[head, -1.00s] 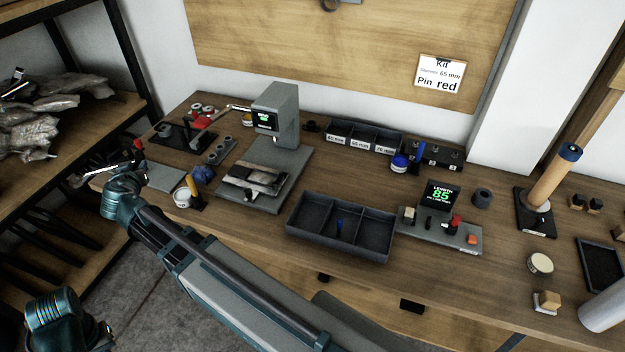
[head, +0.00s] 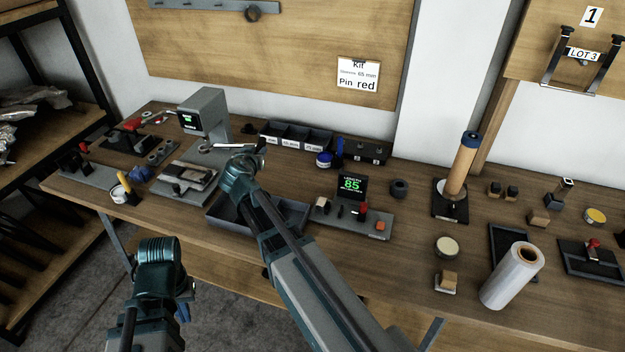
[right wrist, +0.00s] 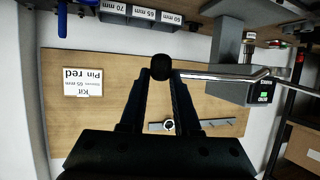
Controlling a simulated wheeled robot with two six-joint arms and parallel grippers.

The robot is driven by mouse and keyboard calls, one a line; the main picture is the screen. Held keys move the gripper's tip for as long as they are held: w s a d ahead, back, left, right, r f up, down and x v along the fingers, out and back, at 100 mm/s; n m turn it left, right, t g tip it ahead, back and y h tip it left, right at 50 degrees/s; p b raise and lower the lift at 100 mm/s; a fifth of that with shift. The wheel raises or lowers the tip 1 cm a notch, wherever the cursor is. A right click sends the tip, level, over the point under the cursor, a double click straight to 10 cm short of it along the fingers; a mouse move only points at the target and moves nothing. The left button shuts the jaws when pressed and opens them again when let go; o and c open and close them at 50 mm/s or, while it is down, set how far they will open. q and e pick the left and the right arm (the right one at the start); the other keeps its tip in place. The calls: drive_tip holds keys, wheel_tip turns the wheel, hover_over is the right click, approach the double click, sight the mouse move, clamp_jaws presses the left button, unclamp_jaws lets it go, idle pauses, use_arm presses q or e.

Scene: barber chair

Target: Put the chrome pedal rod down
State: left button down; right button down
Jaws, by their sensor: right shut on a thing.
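The chrome pedal rod (right wrist: 225,77) is a thin bright bar with a black knob (right wrist: 161,67) at one end. My right gripper (right wrist: 161,85) is shut on it close to the knob, and the bar sticks out to one side. In the head view the rod (head: 222,148) is held in the air by my right gripper (head: 243,155), in front of the grey bin row and behind the dark tray. My left gripper (head: 186,300) is low at the lower left, in front of the bench; its fingers are too unclear to read.
A dark divided tray (head: 290,232) lies under my right arm. A grey press (head: 203,112), a bin row (head: 298,138) and a length gauge (head: 352,190) stand nearby. Bare bench top (head: 408,225) shows right of the gauge. A clear film roll (head: 512,275) stands at the right.

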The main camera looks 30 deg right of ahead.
drive_tip(key=s+f+m+h+b, duration=0.1)
drive_tip(key=f+b, duration=0.2)
drive_tip(key=s+f+m+g+b, duration=0.1)
drive_tip(key=f+b, duration=0.2)
drive_tip(key=f, duration=0.1)
drive_tip(key=s+f+g+h+b, duration=0.1)
drive_tip(key=f+b, duration=0.3)
drive_tip(key=shift+s+a+m+h, duration=0.2)
drive_tip(key=shift+m+h, duration=0.1)
drive_tip(key=shift+m, duration=0.1)
drive_tip(key=shift+s+f+b, duration=0.2)
drive_tip(key=shift+s+b, duration=0.05)
drive_tip(key=shift+b, duration=0.1)
drive_tip(key=b, duration=0.1)
hover_over(308, 190)
drive_tip(key=shift+w+d+f, duration=0.15)
drive_tip(key=shift+w+f, duration=0.1)
drive_tip(key=shift+f, duration=0.45)
drive_tip(key=shift+f+b, duration=1.75)
drive_tip(key=shift+b, duration=0.15)
drive_tip(key=shift+f+b, duration=0.55)
drive_tip(key=shift+b, duration=0.1)
drive_tip(key=shift+s, duration=0.1)
drive_tip(key=c, duration=0.6)
unclamp_jaws()
drive_tip(key=shift+s, duration=0.1)
